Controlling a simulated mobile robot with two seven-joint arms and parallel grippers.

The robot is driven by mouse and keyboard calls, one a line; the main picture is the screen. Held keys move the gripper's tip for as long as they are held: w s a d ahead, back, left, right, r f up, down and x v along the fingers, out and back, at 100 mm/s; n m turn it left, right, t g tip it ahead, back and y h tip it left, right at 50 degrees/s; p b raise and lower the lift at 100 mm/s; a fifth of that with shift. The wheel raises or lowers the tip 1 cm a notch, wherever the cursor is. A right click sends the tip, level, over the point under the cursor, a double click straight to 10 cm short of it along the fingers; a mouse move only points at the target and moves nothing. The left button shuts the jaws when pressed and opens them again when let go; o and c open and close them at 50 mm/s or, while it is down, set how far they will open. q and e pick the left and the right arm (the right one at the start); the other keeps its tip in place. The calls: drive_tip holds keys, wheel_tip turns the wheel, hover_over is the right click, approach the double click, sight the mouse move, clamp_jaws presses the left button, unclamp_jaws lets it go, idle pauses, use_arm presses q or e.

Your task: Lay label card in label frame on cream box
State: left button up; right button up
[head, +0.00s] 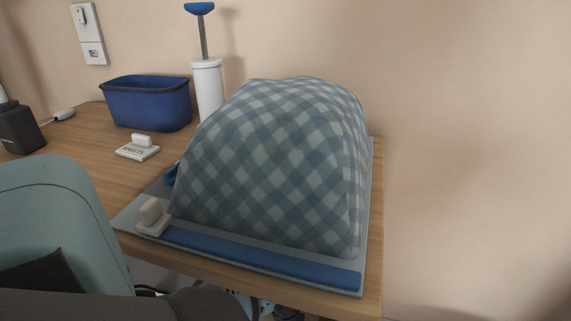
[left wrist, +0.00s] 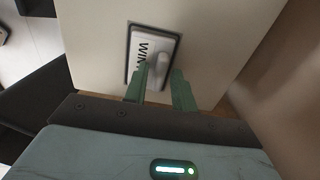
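In the left wrist view, a white label card (left wrist: 147,48) with dark letters reading "WIN" and a pale raised grip (left wrist: 160,68) lies within the dark label frame (left wrist: 128,60) on the cream box (left wrist: 215,45). Whether the card sits fully flat is hard to tell. My left gripper (left wrist: 160,72) has its two green fingers apart, one on each side of the grip, with a gap visible at the right finger. The lower part of the card is partly hidden by the left finger. The cream box is not visible in the head view. My right gripper is in neither view.
On the wooden table (head: 85,150) are a checked cloth heap (head: 275,160) on a blue-edged board (head: 260,257), a blue basket (head: 147,103), a white cylinder (head: 208,90) with a blue-topped rod, and a "SHEETS" card (head: 137,152). Another white gripped piece (head: 153,217) is at the board's corner.

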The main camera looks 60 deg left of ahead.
use_arm(q)
drive_tip(key=shift+o, duration=0.3)
drive_tip(key=shift+r, duration=0.1)
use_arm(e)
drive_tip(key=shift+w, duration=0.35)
